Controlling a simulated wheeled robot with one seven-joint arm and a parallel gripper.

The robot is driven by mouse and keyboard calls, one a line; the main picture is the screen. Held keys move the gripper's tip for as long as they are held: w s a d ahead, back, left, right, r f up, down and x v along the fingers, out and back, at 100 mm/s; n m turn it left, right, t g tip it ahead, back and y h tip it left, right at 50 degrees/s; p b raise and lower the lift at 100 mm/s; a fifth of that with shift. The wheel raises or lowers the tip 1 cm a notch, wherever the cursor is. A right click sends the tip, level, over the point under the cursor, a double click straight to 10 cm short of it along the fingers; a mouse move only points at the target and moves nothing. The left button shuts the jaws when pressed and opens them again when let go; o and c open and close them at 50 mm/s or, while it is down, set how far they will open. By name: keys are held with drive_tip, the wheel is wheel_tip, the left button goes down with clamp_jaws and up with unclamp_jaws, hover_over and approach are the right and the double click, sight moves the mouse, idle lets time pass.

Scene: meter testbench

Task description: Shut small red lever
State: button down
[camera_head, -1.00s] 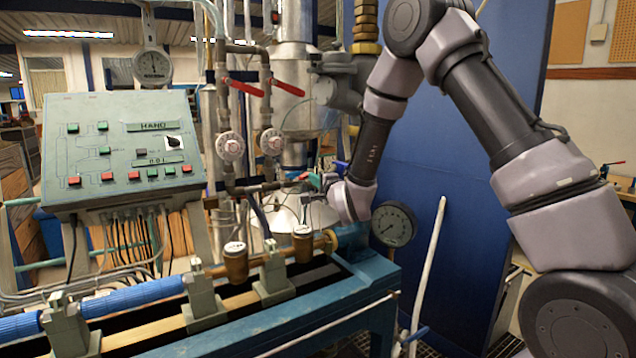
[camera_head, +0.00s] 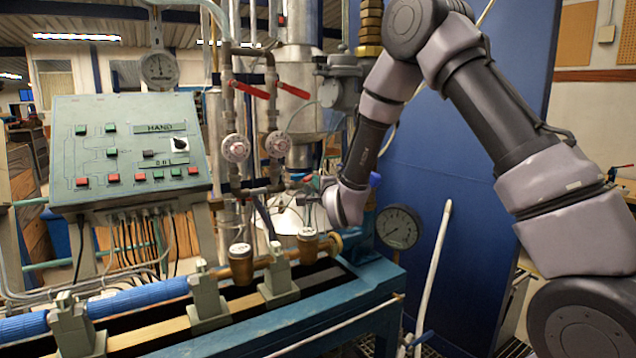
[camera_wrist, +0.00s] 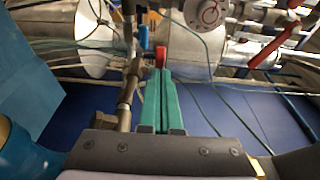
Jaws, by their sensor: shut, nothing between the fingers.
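The small red lever (camera_wrist: 160,56) shows in the wrist view as a short red piece right at the fingertips of my gripper (camera_wrist: 160,75). Its lower part is hidden behind the fingers, and I cannot tell whether they touch it. My gripper's teal fingers are shut together with nothing between them. In the head view my gripper (camera_head: 311,183) is beside the pipework, left of my wrist, its fingers small and partly hidden. The small lever is too small to make out clearly there.
Two longer red levers (camera_head: 250,89) (camera_head: 294,90) sit higher on the vertical pipes, above round dials (camera_head: 235,148). A pressure gauge (camera_head: 398,227) is right of my wrist. A pipe (camera_wrist: 130,95) runs close left of the fingers. A blue panel (camera_head: 450,160) stands behind.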

drive_tip(key=shift+a+m+t+h, duration=0.3)
drive_tip(key=shift+a+m+h, duration=0.65)
drive_tip(key=shift+h, duration=0.45)
drive_tip(key=a, duration=0.2)
drive_tip(key=shift+w+a, duration=0.3)
drive_tip(key=shift+w, duration=0.05)
drive_tip(key=shift+a+r, duration=0.1)
drive_tip(key=shift+r, duration=0.05)
